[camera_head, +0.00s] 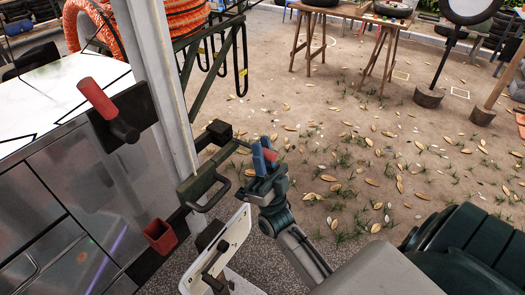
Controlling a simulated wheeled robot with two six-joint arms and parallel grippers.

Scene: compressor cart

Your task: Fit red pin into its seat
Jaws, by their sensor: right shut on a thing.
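My right gripper (264,156) has blue fingers and is shut on a small red piece, which looks like the red pin (272,155). Only a short part of the pin shows; the fingers hide the rest. The gripper is just right of a dark green bracket with a looped handle (205,190) beside the pale post. A dark block (216,134) sits at the top of this bracket. I cannot tell whether the pin touches the bracket, and I cannot make out the pin's seat. My left gripper is not in view.
A metal cabinet (100,190) at the left bears a red cylindrical grip (97,97) and a red open cup (160,235). A white panel (215,255) stands below my right gripper. A wooden table (345,12) is far back.

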